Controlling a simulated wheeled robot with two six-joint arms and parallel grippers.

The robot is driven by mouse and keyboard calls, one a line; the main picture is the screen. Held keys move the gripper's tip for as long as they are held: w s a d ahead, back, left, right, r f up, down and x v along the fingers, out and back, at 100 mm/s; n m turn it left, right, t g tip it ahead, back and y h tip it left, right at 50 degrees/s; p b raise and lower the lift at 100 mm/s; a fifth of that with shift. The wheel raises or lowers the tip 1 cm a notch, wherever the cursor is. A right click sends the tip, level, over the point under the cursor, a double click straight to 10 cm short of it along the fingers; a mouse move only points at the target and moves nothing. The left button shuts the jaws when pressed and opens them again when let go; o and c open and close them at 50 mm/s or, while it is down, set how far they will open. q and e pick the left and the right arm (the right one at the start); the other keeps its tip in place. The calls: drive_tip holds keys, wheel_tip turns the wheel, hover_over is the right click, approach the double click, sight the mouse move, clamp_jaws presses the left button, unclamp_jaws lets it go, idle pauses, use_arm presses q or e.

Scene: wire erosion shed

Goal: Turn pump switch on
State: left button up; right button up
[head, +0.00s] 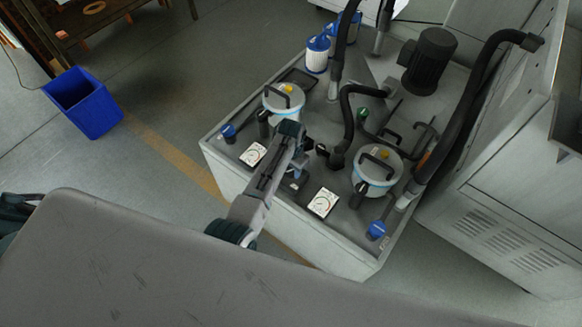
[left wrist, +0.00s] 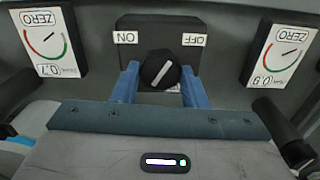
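The pump switch is a black rotary knob (left wrist: 159,70) with a white line, on a dark plate (left wrist: 185,24) in the left wrist view. ON and OFF labels show upside down, ON at the left and OFF at the right. The white line leans up and right, toward the OFF side. My left gripper (left wrist: 160,84) has its two blue fingers apart, one on each side of the knob. I cannot tell whether they press on it. In the head view my left gripper (head: 294,176) is over the cabinet's front part, and the switch is hidden there. My right gripper is not in view.
White gauges stand on either side of the switch, one at the left (head: 253,154) and one at the right (head: 323,202). The grey cabinet top (head: 235,160) also bears filter canisters (head: 378,170), black hoses (head: 346,125) and a dark motor (head: 428,60). A blue bin (head: 85,105) stands on the floor.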

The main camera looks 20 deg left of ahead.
use_arm(q)
drive_tip(key=shift+r+n+p, duration=0.15)
drive_tip(key=shift+n+p, duration=0.6)
drive_tip(key=shift+n, duration=0.25)
drive_tip(key=n+p, duration=0.1)
drive_tip(key=n, duration=0.2)
drive_tip(key=shift+n+p, duration=0.3)
drive_tip(key=shift+p, duration=0.05)
drive_tip(key=n+p, duration=0.1)
drive_tip(key=n, duration=0.2)
drive_tip(key=shift+a+n+p, duration=0.1)
drive_tip(key=shift+n+p, duration=0.4)
drive_tip(key=shift+n, duration=1.1)
drive_tip(key=o, duration=1)
drive_tip(key=shift+c, duration=0.2)
